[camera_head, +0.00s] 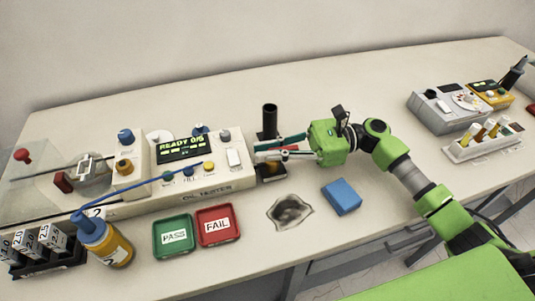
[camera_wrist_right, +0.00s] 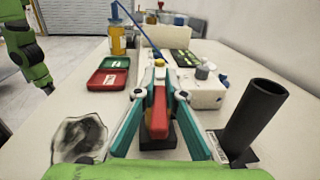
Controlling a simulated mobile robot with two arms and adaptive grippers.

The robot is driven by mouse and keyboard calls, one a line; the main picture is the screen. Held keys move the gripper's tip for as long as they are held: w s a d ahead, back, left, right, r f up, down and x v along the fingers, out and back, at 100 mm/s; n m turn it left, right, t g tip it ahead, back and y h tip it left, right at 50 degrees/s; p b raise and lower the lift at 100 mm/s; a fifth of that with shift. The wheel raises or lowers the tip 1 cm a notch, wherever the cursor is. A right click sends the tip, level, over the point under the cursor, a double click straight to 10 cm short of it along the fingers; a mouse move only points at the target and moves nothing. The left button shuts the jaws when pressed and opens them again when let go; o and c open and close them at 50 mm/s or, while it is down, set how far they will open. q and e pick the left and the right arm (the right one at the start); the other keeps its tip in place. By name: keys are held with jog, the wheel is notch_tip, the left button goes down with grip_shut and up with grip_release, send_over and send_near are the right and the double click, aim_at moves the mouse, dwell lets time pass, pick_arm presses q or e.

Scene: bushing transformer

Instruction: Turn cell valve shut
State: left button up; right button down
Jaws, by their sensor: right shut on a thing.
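The cell valve has a red lever handle (camera_wrist_right: 158,112), seen in the right wrist view between my fingers, over a dark base (camera_wrist_right: 157,138). In the head view it stands at the right end of the white oil tester (camera_head: 190,184), mostly hidden by my fingers. My right gripper (camera_head: 268,149) reaches in from the right. In the wrist view (camera_wrist_right: 159,85) its teal fingers are closed on the red handle, which lies along the gripper's length. Whether the valve is shut cannot be told.
A black upright tube (camera_head: 269,121) stands close behind the valve. A blue block (camera_head: 341,197) and a stained cloth (camera_head: 289,211) lie in front. Green PASS (camera_head: 174,237) and red FAIL (camera_head: 217,226) trays and an amber bottle (camera_head: 106,245) are left. Instruments (camera_head: 450,108) stand at the far right.

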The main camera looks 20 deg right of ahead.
jog(key=shift+n+g+b, duration=0.3)
jog(key=shift+n+g, duration=0.2)
jog(key=shift+g, duration=0.6)
jog(key=c, duration=2.1)
grip_release()
jog(key=d, duration=1.1)
jog(key=shift+w, duration=0.3)
jog(key=shift+d, duration=0.5)
